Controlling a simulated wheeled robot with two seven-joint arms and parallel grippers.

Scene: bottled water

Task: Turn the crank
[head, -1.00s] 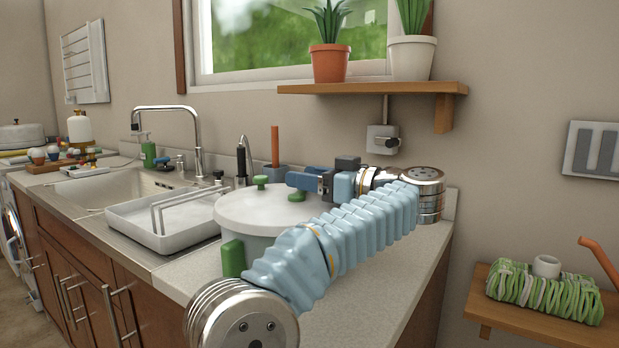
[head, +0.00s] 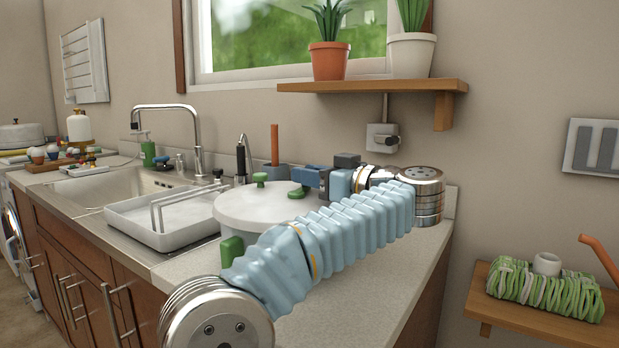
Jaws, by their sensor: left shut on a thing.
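A white round drum (head: 245,208) with a flat lid and green fittings stands on the counter, partly behind my left arm. A green knob (head: 261,180) rises from its lid. A second green piece (head: 298,193), seemingly the crank's grip, lies at the lid's right part, right at my fingers. My left gripper (head: 303,179), with blue and dark fingers, reaches over the lid's right side and is shut at this green piece; the exact contact is small and partly hidden. The drum's right side is hidden by my arm. My right gripper is out of view.
A white dish tray (head: 165,232) and a sink (head: 125,184) with a tall faucet (head: 190,130) lie to the left. A wooden shelf (head: 370,85) with two potted plants hangs above. Bare counter (head: 370,285) shows at the front right.

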